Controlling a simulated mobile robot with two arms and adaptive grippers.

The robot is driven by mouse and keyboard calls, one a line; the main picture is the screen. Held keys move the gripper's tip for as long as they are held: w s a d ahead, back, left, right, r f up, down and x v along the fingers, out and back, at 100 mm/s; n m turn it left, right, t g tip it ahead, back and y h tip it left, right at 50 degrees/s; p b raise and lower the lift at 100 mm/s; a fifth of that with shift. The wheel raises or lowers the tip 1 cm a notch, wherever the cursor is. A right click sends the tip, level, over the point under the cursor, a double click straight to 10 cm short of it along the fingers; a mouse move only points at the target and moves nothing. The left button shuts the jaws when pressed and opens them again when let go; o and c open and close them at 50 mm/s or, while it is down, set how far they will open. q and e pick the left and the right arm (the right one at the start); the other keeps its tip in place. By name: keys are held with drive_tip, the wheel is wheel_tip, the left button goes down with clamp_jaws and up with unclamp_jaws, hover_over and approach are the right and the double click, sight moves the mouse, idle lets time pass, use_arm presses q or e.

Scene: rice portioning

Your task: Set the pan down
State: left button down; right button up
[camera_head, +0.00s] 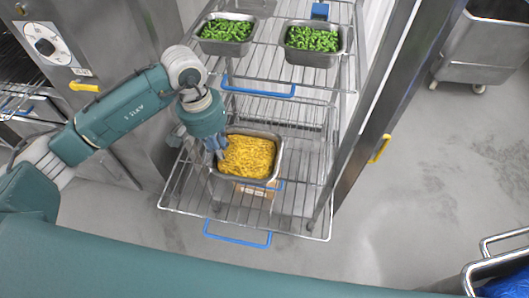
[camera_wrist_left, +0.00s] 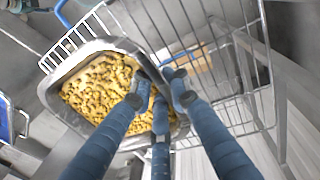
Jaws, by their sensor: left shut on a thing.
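A steel pan (camera_head: 278,163) filled with yellow food (camera_head: 248,156) is over the lower wire shelf (camera_head: 190,190) of the rack. My left gripper (camera_head: 216,148) comes down from above and is shut on the pan's left rim. In the left wrist view, the gripper's blue-grey fingers (camera_wrist_left: 160,95) grip the edge of the pan (camera_wrist_left: 60,75), and the food lies close to the fingertips. I cannot tell whether the pan's base touches the shelf wires. My right gripper is not in view.
Two pans of green food, one left (camera_head: 227,30) and one right (camera_head: 312,43), stand on the upper shelf. A brown box (camera_head: 257,190) shows below the yellow pan. Blue handles (camera_head: 238,238) front the shelves. A metal post (camera_head: 372,100) stands right of the rack.

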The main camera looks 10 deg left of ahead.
use_arm(q)
drive_tip(key=shift+w+d, duration=0.2)
drive_tip(key=shift+w, duration=0.65)
drive_tip(key=shift+w+a+f, duration=0.1)
drive_tip(key=shift+w+f, duration=0.05)
drive_tip(key=shift+f, duration=0.05)
wheel_tip(320, 180, down, 5)
drive_tip(key=shift+r+p, duration=0.1)
drive_tip(key=shift+p, duration=0.7)
drive_tip(key=shift+f, duration=0.45)
wheel_tip(320, 180, down, 3)
drive_tip(key=shift+f+p, duration=0.15)
drive_tip(key=shift+p, duration=0.4)
drive_tip(key=c, duration=1.7)
unclamp_jaws()
drive_tip(key=shift+f, duration=0.1)
drive_tip(key=shift+o, duration=0.3)
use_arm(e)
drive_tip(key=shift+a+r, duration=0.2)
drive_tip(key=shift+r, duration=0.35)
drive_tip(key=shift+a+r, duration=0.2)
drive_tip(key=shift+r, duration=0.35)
use_arm(q)
drive_tip(key=shift+a, duration=0.1)
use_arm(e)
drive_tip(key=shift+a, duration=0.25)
